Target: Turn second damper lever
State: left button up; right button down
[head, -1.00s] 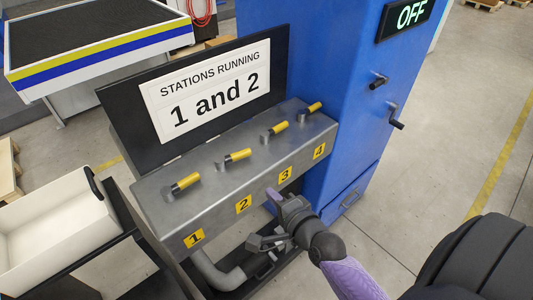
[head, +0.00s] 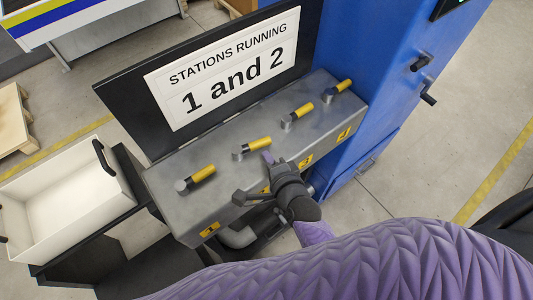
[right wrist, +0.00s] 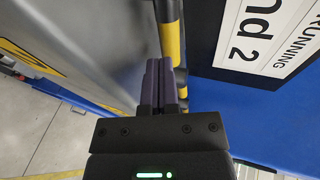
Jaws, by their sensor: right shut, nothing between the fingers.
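The second damper lever (head: 258,144) has a yellow handle and a grey pivot on top of the grey metal box (head: 220,183). Its handle points right and slightly away, much like the other levers. My right gripper (head: 267,158) is shut and empty, its fingertips close to the near side of that handle. In the right wrist view, the shut purple-grey fingers (right wrist: 163,82) are beside a yellow and black lever handle (right wrist: 170,40); I cannot tell whether they touch. The label under the second lever is partly hidden by the gripper. My left gripper is not in view.
The first lever (head: 202,173) stands left, the third (head: 303,109) and fourth (head: 343,86) right. A sign (head: 228,70) behind reads "STATIONS RUNNING 1 and 2". A blue cabinet (head: 390,75) with black handles adjoins the box. A white bin (head: 62,205) stands left.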

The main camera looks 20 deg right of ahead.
aim_at(264, 146)
jog(key=shift+x, duration=0.85)
jog(key=shift+w+d, duration=0.1)
jog(key=shift+w, duration=0.1)
jog(key=shift+w+d, duration=0.2)
jog(key=shift+w, duration=0.45)
jog(key=shift+r, duration=0.1)
